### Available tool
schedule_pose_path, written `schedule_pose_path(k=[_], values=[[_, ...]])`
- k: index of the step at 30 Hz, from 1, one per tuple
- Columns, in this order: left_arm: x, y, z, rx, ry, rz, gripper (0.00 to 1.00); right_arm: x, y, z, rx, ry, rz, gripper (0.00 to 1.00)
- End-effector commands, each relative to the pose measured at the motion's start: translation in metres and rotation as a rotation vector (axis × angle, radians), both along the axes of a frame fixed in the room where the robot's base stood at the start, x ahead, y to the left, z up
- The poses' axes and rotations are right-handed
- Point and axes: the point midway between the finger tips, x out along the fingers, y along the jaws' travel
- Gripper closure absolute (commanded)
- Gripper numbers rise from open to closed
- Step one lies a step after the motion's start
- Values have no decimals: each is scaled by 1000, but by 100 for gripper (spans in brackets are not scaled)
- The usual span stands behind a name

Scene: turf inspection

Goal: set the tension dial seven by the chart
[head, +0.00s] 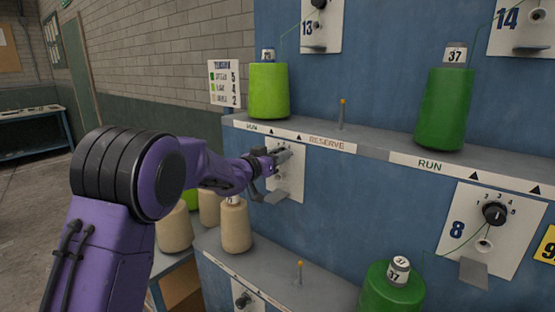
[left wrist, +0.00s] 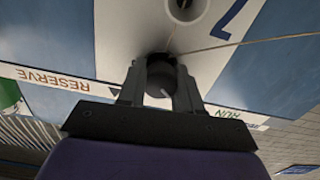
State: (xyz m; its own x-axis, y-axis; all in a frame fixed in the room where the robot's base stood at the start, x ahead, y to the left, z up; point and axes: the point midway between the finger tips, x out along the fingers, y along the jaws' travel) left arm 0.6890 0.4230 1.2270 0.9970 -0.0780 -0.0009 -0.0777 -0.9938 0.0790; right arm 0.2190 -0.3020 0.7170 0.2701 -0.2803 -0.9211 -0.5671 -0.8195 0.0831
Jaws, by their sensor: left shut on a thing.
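My left gripper (head: 272,160) reaches in from the left to the white dial plate (head: 288,186) under the RUN and RESERVE strip. In the left wrist view its two fingers (left wrist: 160,90) are shut around a dark round dial (left wrist: 161,72) with a pale pointer line. Part of a blue numeral (left wrist: 235,14) shows on that plate. In the head view my gripper hides the dial and most of its scale, so its setting cannot be read. The tension chart (head: 224,83) hangs on the left, with coloured swatches and the numbers 5, 4 and 2. My right gripper is not in view.
A lime cone (head: 268,91) and a green cone (head: 445,108) stand on the shelf above. Dial 8 (head: 494,214) is on the right. Beige cones (head: 236,226) stand below my arm, and an orange-tipped peg (head: 343,114) rises from the shelf.

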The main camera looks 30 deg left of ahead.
Motion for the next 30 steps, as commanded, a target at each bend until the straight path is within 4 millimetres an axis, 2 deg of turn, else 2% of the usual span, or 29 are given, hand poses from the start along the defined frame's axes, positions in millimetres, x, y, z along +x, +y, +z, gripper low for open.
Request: schedule_pose_path(k=[12, 26, 27, 29, 30], values=[[0, -1, 3, 155, -17, -1, 96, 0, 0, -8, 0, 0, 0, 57], [0, -1, 3, 167, -19, -1, 96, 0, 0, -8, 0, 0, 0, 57], [0, -1, 3, 167, -19, -1, 56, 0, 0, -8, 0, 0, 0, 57], [0, 0, 3, 167, -18, 0, 41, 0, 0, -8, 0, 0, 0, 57], [0, 0, 3, 167, -18, 0, 41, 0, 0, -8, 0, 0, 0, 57]])
